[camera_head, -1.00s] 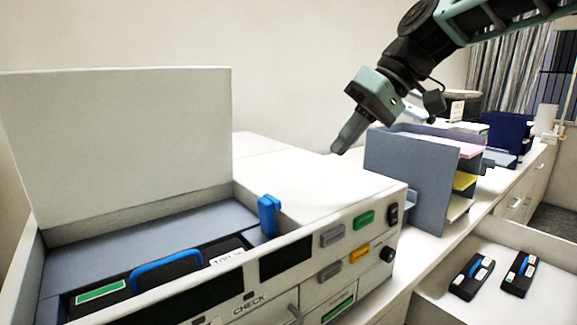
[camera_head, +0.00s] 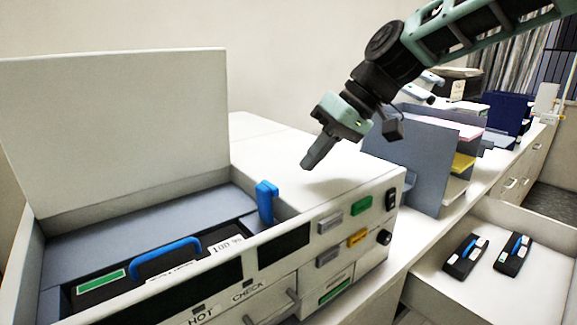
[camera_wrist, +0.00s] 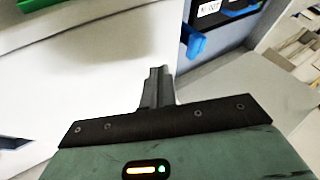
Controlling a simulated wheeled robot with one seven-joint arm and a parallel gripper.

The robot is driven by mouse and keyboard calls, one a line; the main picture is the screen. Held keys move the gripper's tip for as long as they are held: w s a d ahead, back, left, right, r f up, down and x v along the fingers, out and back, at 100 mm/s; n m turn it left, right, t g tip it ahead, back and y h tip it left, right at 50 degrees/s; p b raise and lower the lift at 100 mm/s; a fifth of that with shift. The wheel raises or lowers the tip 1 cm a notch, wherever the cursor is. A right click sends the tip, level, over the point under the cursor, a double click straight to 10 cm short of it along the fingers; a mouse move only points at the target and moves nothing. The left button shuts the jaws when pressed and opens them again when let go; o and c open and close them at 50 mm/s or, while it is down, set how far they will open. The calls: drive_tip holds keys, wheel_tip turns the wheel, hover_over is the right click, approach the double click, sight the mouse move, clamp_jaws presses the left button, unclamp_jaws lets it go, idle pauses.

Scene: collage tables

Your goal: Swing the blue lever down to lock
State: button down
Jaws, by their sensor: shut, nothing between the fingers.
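The blue lever (camera_head: 266,203) stands upright at the right end of the open compartment of the white machine (camera_head: 330,205). It also shows in the wrist view (camera_wrist: 194,42), ahead and a little right of the fingers. My gripper (camera_head: 308,165) is shut and empty, above the machine's white top, to the right of the lever and apart from it. In the wrist view its fingers (camera_wrist: 157,80) are together. Inside the compartment lies a black cartridge (camera_head: 205,258) with a blue handle (camera_head: 165,255) and a green label.
The machine's lid (camera_head: 115,135) stands raised at the left. A grey paper sorter (camera_head: 415,160) stands right of the machine. An open drawer (camera_head: 500,285) at the lower right holds two black cartridges (camera_head: 465,257).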

sight(288, 193)
drive_tip(key=a, duration=0.1)
drive_tip(key=s+a+f+p, duration=0.1)
drive_tip(key=a, duration=0.1)
drive_tip(key=shift+s+a+f+p, duration=0.15)
drive_tip(key=shift+a+f+p, duration=0.05)
drive_tip(key=shift+f+p, duration=0.15)
drive_tip(key=shift+s+a+f, duration=0.2)
drive_tip(key=shift+s+a, duration=0.25)
drive_tip(key=shift+a, duration=0.2)
